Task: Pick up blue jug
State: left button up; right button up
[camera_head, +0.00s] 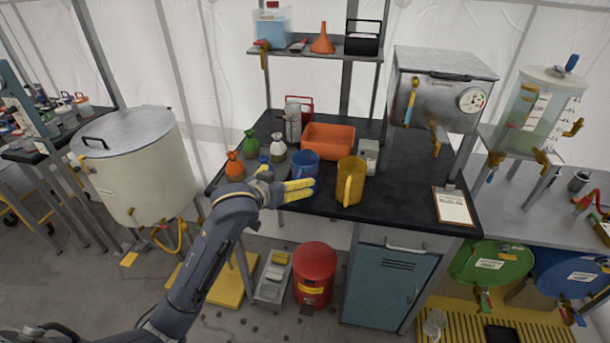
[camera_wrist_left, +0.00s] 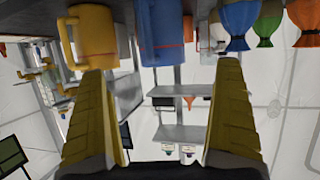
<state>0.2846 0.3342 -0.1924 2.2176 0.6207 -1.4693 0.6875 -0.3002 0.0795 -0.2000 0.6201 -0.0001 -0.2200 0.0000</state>
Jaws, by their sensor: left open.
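The blue jug (camera_head: 305,164) stands on the black tabletop (camera_head: 405,198), just left of a yellow jug (camera_head: 350,182). My left gripper (camera_head: 298,189) is in front of the blue jug at the table's front edge, with its yellow fingers reaching towards the right. The left wrist view appears upside down. There the blue jug (camera_wrist_left: 160,32) shows at the top between the two open yellow fingers (camera_wrist_left: 165,95), with nothing held. The yellow jug (camera_wrist_left: 93,38) is close to one finger in that view. My right gripper is not in view.
An orange bin (camera_head: 328,141) stands behind the jugs. Orange (camera_head: 235,167), green (camera_head: 250,144) and white (camera_head: 278,149) flasks stand left of the blue jug. A grey canister (camera_head: 368,154) and a clipboard (camera_head: 453,207) are further right.

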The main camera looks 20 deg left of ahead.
aim_at(298, 173)
pick_arm(q)
jog(key=x, duration=0.7)
jog(key=shift+w+f, duration=0.1)
jog(key=shift+w, duration=0.2)
jog(key=shift+x, duration=2.9)
jog(key=shift+w+a, duration=0.1)
jog(key=c, duration=1.2)
